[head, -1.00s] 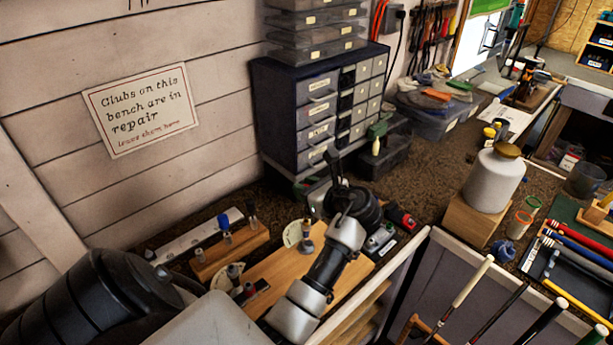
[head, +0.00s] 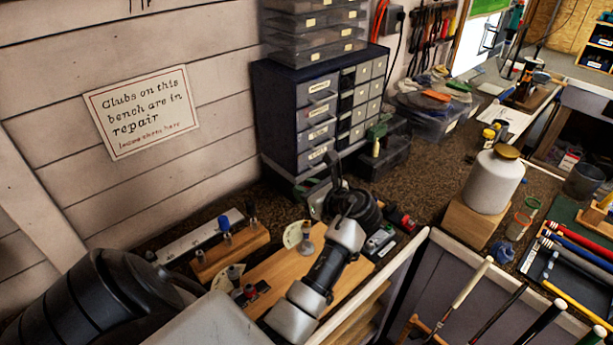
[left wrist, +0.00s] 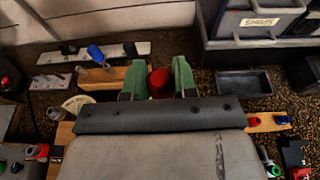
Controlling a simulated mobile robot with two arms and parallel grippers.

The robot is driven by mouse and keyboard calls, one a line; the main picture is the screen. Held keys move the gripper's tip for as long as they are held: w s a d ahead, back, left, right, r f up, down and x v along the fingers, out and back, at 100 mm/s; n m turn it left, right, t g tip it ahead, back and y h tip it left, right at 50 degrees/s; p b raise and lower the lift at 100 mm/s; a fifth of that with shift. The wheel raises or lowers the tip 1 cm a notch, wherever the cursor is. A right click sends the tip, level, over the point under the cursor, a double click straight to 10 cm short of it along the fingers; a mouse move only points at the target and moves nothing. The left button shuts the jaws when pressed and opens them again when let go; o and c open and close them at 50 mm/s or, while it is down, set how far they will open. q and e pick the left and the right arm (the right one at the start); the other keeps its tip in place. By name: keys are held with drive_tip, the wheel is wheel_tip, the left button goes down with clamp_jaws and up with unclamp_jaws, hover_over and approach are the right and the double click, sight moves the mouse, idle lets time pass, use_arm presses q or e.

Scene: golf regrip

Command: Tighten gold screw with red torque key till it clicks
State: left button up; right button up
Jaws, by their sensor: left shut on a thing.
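My left gripper (head: 325,192) is over the far part of the wooden board (head: 275,280) on the bench. In the left wrist view its two green fingers (left wrist: 157,80) are shut on a red rounded piece, which looks like the red torque key's handle (left wrist: 160,83). The key's lower part is hidden behind my wrist. I cannot make out the gold screw in either view. A grey post (head: 306,244) beside a cream dial plate (head: 293,235) stands on the board, just left of my left wrist. My right gripper is not in view.
A wooden block with blue-topped and grey pieces (head: 238,250) stands left of the board. A dark drawer cabinet (head: 285,130) stands behind. A red-and-black item (head: 403,218) lies right of my gripper. A white jar (head: 494,182) and clubs (head: 475,282) are farther right.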

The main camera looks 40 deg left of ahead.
use_arm(q)
drive_tip(key=shift+f, duration=0.95)
drive_tip(key=o, duration=1)
drive_tip(key=v, duration=1.1)
